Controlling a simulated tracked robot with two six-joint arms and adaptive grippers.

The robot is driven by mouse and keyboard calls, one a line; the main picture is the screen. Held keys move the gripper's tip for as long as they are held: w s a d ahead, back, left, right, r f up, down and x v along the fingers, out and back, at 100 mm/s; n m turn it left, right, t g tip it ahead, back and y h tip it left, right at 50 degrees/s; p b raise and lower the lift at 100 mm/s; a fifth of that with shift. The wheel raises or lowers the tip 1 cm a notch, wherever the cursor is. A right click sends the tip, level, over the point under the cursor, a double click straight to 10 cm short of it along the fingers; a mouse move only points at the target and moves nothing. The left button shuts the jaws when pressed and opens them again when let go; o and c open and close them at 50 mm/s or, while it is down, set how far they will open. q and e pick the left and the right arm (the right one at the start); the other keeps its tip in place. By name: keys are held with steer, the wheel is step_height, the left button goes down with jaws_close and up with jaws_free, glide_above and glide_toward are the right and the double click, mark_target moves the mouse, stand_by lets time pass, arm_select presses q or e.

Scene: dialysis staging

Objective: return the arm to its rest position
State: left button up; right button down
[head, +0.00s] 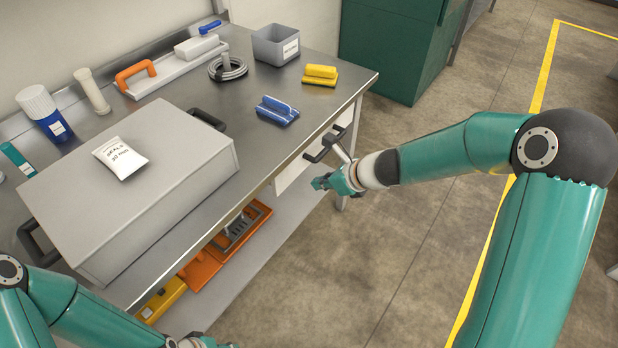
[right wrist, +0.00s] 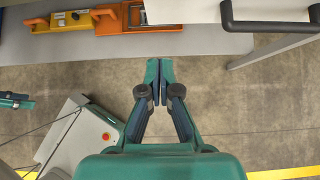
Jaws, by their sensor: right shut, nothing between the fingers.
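My right arm reaches in from the right. Its teal gripper (head: 322,182) hangs beside the front edge of the table, just below a dark handle (head: 325,147). In the right wrist view the fingers (right wrist: 160,66) are together and empty, over bare floor and apart from the handle. My left arm shows at the lower left. Only a small part of its gripper (head: 208,342) shows at the bottom edge, and its fingers are cut off.
A steel table (head: 225,150) carries a large grey case (head: 180,175) with a white packet, a blue block (head: 277,110), a yellow block (head: 320,75) and a grey bin (head: 276,45). Orange items (head: 200,270) lie on the lower shelf. The floor (head: 400,240) is clear.

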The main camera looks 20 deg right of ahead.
steer(key=s+a+f+n+g+p, duration=0.2)
steer(key=s+f+n, duration=0.2)
steer(key=s+n, duration=0.4)
steer(key=s+a+f+n+g+p, duration=0.2)
steer(key=s+f+n, duration=0.3)
steer(key=s+n, duration=0.3)
steer(key=s+a+f+n+g+h+p, duration=0.1)
steer(key=s+a+f+n+g+p, duration=0.1)
steer(key=s+n, duration=0.7)
steer(key=shift+a+f+n+g+p, duration=0.4)
steer(key=shift+a+f+n+p, duration=0.6)
steer(key=shift+f, duration=0.55)
